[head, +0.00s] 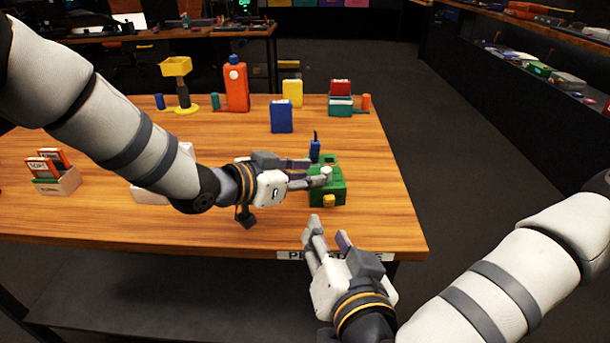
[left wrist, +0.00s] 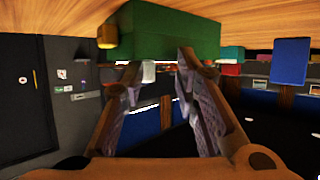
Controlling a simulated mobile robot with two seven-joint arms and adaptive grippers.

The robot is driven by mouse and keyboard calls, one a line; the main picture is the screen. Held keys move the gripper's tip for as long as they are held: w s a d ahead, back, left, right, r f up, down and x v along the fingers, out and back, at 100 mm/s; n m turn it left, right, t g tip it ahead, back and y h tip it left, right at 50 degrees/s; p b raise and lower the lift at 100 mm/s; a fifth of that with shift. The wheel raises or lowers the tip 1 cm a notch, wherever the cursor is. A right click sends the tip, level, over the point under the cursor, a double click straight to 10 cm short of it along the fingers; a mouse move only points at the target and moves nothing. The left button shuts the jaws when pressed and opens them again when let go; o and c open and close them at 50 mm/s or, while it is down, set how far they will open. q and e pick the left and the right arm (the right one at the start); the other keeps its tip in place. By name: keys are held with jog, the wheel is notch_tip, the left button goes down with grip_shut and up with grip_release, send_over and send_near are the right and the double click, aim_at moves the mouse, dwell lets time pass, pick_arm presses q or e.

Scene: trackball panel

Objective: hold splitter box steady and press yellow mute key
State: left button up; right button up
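The green splitter box (head: 338,190) stands near the table's front right, with a white knob on top and a yellow key (head: 329,201) on its front face. My left gripper (head: 322,182) reaches it from the left, fingertips at its upper part. In the left wrist view the green box (left wrist: 165,38) lies just beyond the fingertips (left wrist: 160,66), the white knob shows between the parted fingers, and the yellow key (left wrist: 107,36) is to the left. I cannot tell whether a finger touches the box. My right gripper (head: 328,232) is open and empty in front of the table edge, below the yellow key.
A blue cylinder (head: 315,151) stands behind the green box. A blue block (head: 281,116), a yellow block, an orange bottle (head: 237,88) and a red-and-teal stack (head: 340,98) stand farther back. A card holder (head: 58,183) is at the left. The table right of the box is clear.

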pick_arm(q)
grip_shut()
jog(key=shift+o, duration=1.5)
grip_release()
jog(key=shift+s+a, duration=0.1)
jog(key=v, duration=1.1)
jog(key=shift+s+a+r, duration=0.25)
jog(key=shift+f, duration=0.1)
